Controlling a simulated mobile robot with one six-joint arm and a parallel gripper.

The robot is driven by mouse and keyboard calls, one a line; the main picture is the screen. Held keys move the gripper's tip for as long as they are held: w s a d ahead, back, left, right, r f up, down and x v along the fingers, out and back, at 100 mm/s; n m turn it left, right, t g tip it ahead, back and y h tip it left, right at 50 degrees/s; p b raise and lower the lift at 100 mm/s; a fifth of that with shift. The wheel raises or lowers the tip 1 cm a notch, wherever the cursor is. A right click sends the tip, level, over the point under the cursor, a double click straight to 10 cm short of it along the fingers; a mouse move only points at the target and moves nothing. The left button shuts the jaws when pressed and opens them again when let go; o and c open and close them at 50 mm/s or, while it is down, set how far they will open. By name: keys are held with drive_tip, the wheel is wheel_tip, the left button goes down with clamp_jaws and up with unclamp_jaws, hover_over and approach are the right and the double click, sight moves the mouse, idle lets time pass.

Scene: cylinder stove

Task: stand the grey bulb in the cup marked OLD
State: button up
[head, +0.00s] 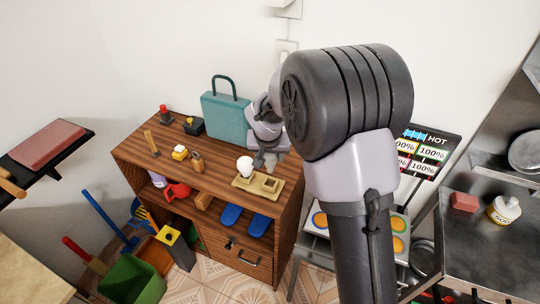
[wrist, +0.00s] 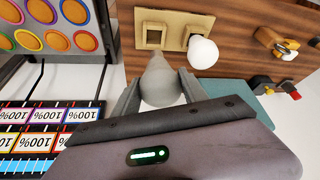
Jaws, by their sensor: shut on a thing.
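My gripper (wrist: 158,92) is shut on the grey bulb (wrist: 158,76), which sits between its two fingers in the wrist view. In the head view my gripper (head: 265,161) is above the right part of a tan holder (head: 243,184) on the wooden cabinet. The holder (wrist: 176,21) also shows in the wrist view, with an empty square cup (wrist: 154,36) and a second cup with a white bulb (wrist: 202,52) in it. The white bulb (head: 245,166) stands at the holder's left in the head view. I cannot read any cup marking. The grey bulb appears apart from the holder.
A price-like display board (head: 428,150) and metal counter (head: 480,235) are at the right.

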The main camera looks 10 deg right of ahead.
sight(270, 171)
wheel_tip(270, 171, down, 5)
drive_tip(key=b, duration=0.4)
drive_tip(key=shift+r, duration=0.1)
drive_tip(key=shift+b, duration=0.65)
idle(0.9)
drive_tip(key=shift+f+b, duration=1.1)
drive_tip(key=shift+f, duration=0.5)
drive_tip(key=o, duration=1.5)
drive_tip(key=shift+c, duration=0.2)
drive_tip(key=p+v, duration=0.6)
drive_tip(key=v, duration=1.1)
drive_tip(key=shift+s+p, duration=0.2)
drive_tip(key=shift+p, duration=0.15)
